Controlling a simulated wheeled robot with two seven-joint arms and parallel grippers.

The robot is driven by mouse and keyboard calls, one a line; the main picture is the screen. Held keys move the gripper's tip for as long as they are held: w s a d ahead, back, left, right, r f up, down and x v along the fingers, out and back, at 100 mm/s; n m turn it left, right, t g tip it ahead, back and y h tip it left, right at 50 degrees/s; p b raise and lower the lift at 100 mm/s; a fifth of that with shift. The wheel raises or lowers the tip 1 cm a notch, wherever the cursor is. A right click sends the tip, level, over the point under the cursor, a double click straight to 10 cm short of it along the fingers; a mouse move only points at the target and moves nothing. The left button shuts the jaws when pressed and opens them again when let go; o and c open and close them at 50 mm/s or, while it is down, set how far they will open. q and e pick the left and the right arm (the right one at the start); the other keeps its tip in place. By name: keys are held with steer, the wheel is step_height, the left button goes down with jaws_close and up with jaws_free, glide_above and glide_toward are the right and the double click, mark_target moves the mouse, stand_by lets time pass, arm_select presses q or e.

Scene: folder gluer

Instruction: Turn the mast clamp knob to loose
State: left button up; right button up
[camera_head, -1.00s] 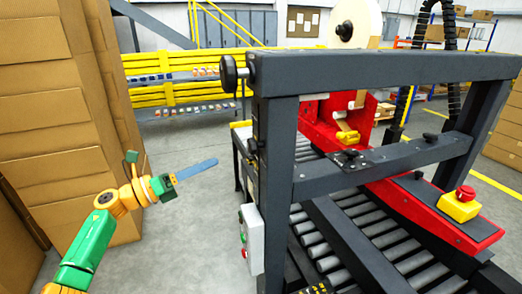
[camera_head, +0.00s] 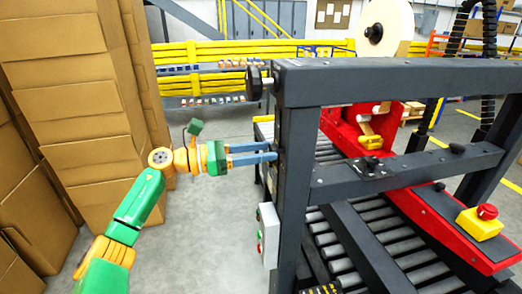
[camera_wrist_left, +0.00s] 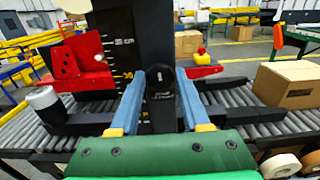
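The black mast clamp knob (camera_wrist_left: 161,92) sits low on the dark mast (camera_wrist_left: 128,50), which has scale marks, in the left wrist view. My left gripper (camera_wrist_left: 164,75) points straight at the mast, with one blue finger on each side of the knob. The fingers stand apart, and I see no clear contact with the knob. In the head view my left gripper (camera_head: 275,152) reaches the left face of the machine's near post (camera_head: 293,190); its fingertips are at the post, and the knob is hard to make out there. My right gripper is not in view.
A black handwheel (camera_head: 255,83) sticks out above my left gripper. A grey control box (camera_head: 269,236) hangs on the post below it. A cross bar (camera_head: 400,171) and rollers (camera_head: 390,232) lie to the right. Stacked cartons (camera_head: 75,90) stand close on the left.

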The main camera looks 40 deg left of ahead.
arm_select(q)
jaws_close()
steer(key=n, duration=0.8)
steer(key=shift+a+n, duration=0.1)
steer(key=shift+n, duration=0.2)
steer(key=n+p, duration=0.2)
steer(key=n, duration=0.3)
steer(key=shift+w+p, duration=0.1)
steer(key=shift+p, duration=0.2)
steer(key=shift+f+n+p, duration=0.15)
steer(key=shift+n+p, duration=0.95)
steer(key=shift+n, duration=1.1)
